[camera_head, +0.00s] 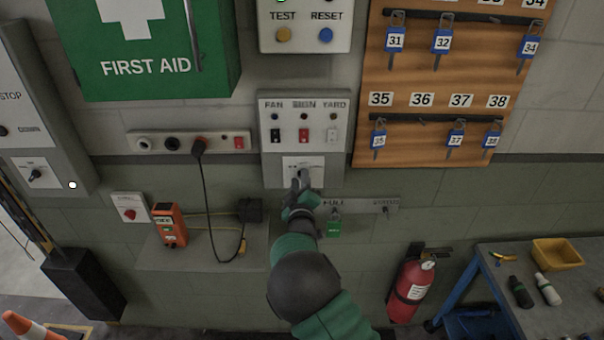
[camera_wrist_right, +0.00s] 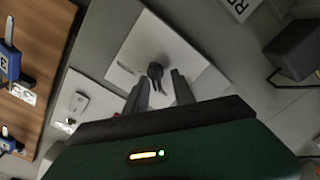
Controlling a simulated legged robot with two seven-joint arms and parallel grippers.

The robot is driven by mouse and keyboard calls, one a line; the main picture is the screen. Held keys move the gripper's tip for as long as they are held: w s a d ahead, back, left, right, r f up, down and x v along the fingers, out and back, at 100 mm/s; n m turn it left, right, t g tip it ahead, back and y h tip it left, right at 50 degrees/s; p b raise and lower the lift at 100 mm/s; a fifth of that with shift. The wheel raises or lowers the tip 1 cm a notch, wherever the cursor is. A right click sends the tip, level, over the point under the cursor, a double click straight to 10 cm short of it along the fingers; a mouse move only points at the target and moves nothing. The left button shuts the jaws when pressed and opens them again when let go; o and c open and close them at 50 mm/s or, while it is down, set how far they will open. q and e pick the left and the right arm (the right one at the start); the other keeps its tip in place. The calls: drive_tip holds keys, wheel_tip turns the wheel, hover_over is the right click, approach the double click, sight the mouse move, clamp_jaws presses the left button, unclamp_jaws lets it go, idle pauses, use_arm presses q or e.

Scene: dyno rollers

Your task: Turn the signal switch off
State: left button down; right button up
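A white switch plate (camera_head: 290,161) with a rotary knob sits under the FAN, SIGN and YARD rockers on a grey wall panel (camera_head: 333,172). Its lettering is too small to read, so I cannot confirm it is the signal switch. In the right wrist view the dark knob (camera_wrist_right: 155,71) stands out from the white plate (camera_wrist_right: 190,52). My right gripper (camera_head: 301,183) is at this plate. Its two fingers (camera_wrist_right: 160,88) are apart, with the knob just beyond and between the tips; contact cannot be told. My left gripper is not in view.
Another knob plate (camera_head: 37,173) is on the grey box at left. A red knob plate (camera_head: 130,208), an orange handheld device (camera_head: 169,225) and a socket strip (camera_head: 188,142) are left of my arm. A key board (camera_head: 460,95) is right; a fire extinguisher (camera_head: 411,287) stands below.

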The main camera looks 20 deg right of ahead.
drive_tip(key=shift+s+d, duration=0.2)
drive_tip(key=shift+d, duration=0.5)
drive_tip(key=shift+c, duration=1.3)
drive_tip(key=shift+w+a, duration=0.1)
drive_tip(key=shift+a, duration=0.15)
clamp_jaws()
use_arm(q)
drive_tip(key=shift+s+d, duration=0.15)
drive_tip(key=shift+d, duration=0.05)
use_arm(e)
drive_tip(key=shift+a, duration=0.15)
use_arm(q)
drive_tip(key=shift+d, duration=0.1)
